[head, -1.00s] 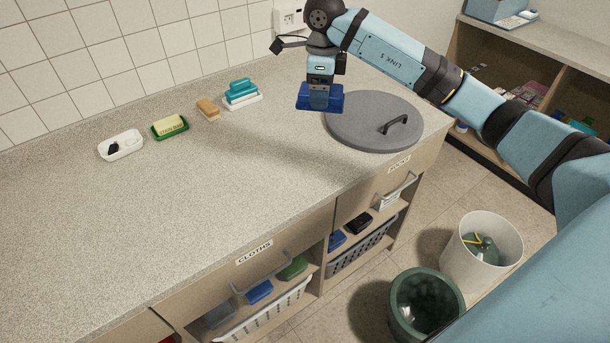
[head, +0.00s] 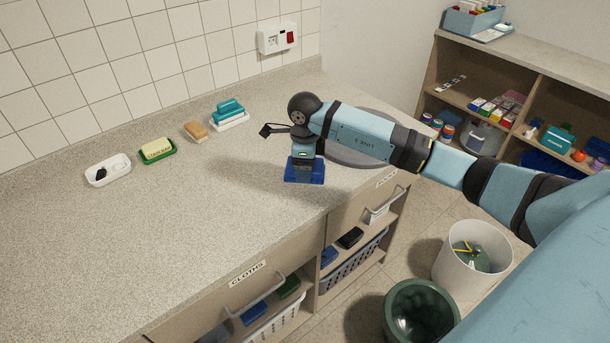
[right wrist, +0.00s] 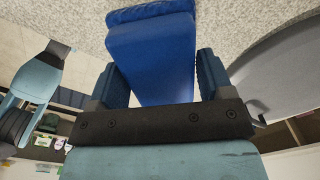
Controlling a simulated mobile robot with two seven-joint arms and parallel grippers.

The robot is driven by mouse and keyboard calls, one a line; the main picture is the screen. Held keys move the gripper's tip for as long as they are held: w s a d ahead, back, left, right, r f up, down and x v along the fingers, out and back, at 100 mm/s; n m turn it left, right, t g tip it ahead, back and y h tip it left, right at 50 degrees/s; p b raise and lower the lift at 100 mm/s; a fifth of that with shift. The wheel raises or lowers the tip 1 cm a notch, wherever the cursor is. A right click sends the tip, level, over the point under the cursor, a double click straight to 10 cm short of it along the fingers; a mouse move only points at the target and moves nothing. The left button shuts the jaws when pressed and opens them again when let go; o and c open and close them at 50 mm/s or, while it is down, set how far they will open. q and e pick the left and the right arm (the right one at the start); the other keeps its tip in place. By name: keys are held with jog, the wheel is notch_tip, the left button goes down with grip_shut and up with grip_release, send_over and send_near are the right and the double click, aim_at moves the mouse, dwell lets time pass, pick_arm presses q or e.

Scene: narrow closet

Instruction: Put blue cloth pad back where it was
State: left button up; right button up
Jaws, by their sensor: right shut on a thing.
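The blue cloth pad (head: 304,177) is in my right gripper (head: 304,158), low over the counter, left of the round grey lid. My right gripper is shut on it; in the right wrist view the pad (right wrist: 152,55) sits between the two fingers (right wrist: 158,85). Speckled counter shows close around it. I cannot tell whether the pad touches the counter.
The grey lid (head: 350,152) is partly hidden by my right arm. The counter's left front is clear. A CLOTHS drawer (head: 215,312) is below.

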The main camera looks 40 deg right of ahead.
notch_tip(320, 180, down, 4)
jog(key=shift+f, duration=0.2)
jog(key=shift+f, duration=0.1)
jog(key=o, duration=0.8)
